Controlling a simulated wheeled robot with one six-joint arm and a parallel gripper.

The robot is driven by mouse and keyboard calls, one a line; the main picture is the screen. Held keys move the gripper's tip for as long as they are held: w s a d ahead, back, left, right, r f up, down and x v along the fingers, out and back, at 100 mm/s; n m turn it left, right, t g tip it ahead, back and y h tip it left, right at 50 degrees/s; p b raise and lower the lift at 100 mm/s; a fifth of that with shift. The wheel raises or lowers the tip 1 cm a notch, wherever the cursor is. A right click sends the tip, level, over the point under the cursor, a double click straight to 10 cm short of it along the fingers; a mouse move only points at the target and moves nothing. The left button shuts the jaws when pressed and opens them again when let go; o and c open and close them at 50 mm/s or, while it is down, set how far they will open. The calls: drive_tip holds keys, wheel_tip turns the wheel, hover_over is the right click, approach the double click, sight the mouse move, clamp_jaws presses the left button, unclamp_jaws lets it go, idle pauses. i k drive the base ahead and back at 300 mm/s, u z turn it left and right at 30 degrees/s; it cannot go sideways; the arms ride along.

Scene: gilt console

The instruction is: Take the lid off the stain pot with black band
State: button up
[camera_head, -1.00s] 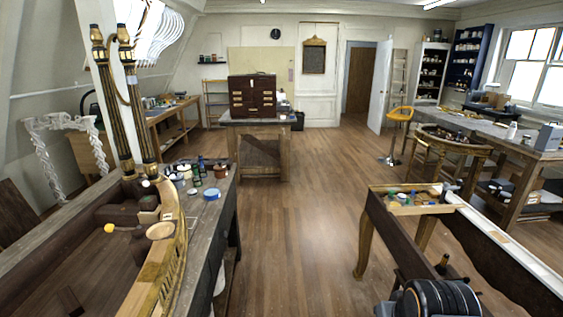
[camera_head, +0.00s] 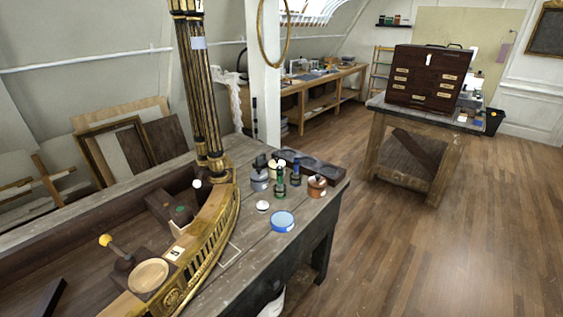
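A cluster of small pots and bottles stands on the grey wooden bench (camera_head: 322,200), right of the gilt console rail. It holds a grey pot (camera_head: 259,181) with a dark piece at its top, a brown pot (camera_head: 317,187) with a pale marking, and green bottles (camera_head: 280,188) with dark tops. I cannot tell at this size which pot has the black band, or how its lid sits. A low round tin with a blue rim (camera_head: 282,222) and a small white disc (camera_head: 262,206) lie in front of the cluster. My gripper is not in view.
The gilt curved rail (camera_head: 205,243) and tall black-and-gold columns (camera_head: 200,90) stand left of the pots. A dark shallow tray (camera_head: 318,168) lies behind them. A table with a drawer chest (camera_head: 428,80) stands beyond. The wooden floor (camera_head: 420,260) at right is clear.

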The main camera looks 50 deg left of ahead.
sight(258, 174)
drive_tip(key=u, duration=0.3)
drive_tip(key=i, duration=1.6)
drive_tip(key=u, duration=1.8)
drive_tip(key=i, duration=1.05)
drive_tip(key=u, duration=1.1)
drive_tip(key=i, duration=0.2)
drive_tip(key=u, duration=0.05)
